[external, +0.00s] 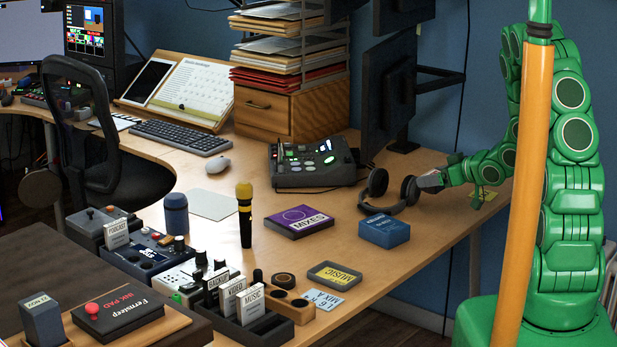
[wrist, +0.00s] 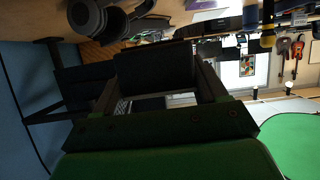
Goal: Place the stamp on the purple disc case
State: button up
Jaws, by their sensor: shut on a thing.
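The purple disc case (external: 306,212), labelled MIXES, lies flat on the desk near the middle of the external view, with nothing on it. My gripper (external: 428,181) is right of it, at the headphones near the desk's right edge. In the wrist view it is shut on a dark block (wrist: 155,68) between the two fingers. The block is too dark to tell for sure whether it is the stamp. A blue-grey block marked 22 NOV (external: 41,319) stands at the front left beside the ink pad (external: 118,314), which has a red knob.
Black headphones (external: 375,188) stand beside my gripper, left of it. A blue box (external: 384,230) sits right of the purple case. A microphone (external: 245,215) stands left of it. A mixer (external: 312,163) is behind.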

jog(key=s+a+r, duration=0.2)
jog(key=a, duration=2.5)
send_over(299, 218)
jog(key=s, duration=0.1)
jog(key=f, duration=0.8)
jog(key=shift+d+f, duration=0.2)
jog(key=shift+d, duration=0.1)
jog(key=shift+w+a+f, duration=0.3)
jog(key=shift+w+f, duration=0.15)
jog(key=shift+f, duration=1.7)
jog(key=shift+f, duration=0.2)
jog(key=o, duration=1)
jog(key=shift+o, duration=0.2)
